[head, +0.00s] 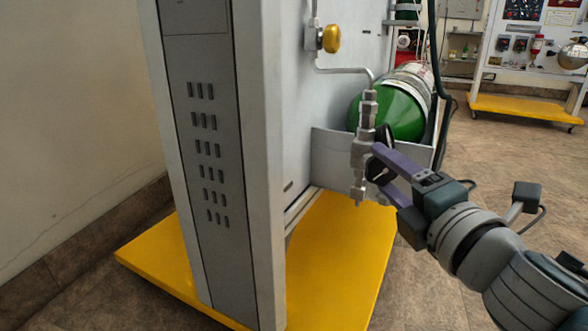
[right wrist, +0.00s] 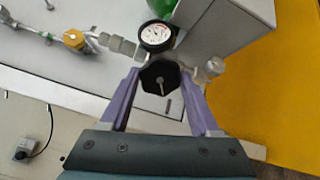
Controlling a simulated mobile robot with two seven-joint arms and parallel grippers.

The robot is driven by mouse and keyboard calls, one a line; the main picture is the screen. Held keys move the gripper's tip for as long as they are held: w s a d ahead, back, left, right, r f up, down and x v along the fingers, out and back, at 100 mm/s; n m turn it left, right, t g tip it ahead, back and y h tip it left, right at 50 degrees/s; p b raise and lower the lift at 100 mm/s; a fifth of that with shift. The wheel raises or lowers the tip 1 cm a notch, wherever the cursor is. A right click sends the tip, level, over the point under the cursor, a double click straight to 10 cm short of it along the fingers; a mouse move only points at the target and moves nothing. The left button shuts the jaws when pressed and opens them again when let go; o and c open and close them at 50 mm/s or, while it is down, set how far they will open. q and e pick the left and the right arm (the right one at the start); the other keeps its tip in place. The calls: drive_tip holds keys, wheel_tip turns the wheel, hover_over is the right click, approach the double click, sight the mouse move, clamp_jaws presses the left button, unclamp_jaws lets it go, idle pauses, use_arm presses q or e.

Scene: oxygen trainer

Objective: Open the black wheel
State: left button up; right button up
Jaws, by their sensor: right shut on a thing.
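The black wheel (right wrist: 160,84) is a dark, many-sided knob with a pale slot or pin at its centre, seen face-on in the right wrist view. My right gripper (head: 380,168) has its two purple fingers on either side of the wheel and is shut on it; the fingers also show in the right wrist view (right wrist: 161,92). In the head view the fingers largely hide the wheel. It sits on a silver valve fitting (head: 359,150) in front of a green cylinder (head: 400,110). My left gripper is not in view.
A round white-faced gauge (right wrist: 156,36) sits right beside the wheel. A yellow knob (head: 331,38) is on the grey panel above. The tall grey cabinet (head: 270,180) stands on a yellow base (head: 335,260). Floor to the right is clear, with another trainer (head: 530,105) behind.

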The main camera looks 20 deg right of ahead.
drive_tip(key=n+b, duration=0.1)
drive_tip(key=n, duration=1)
drive_tip(key=shift+n, duration=0.4)
idle(0.3)
drive_tip(key=o, duration=1.4)
drive_tip(key=shift+c, duration=0.2)
drive_tip(key=shift+s, duration=0.1)
drive_tip(key=shift+s+f, duration=0.1)
drive_tip(key=shift+s, duration=0.3)
drive_tip(key=s+a+b, duration=0.1)
drive_tip(key=s+b, duration=0.1)
drive_tip(key=s, duration=0.7)
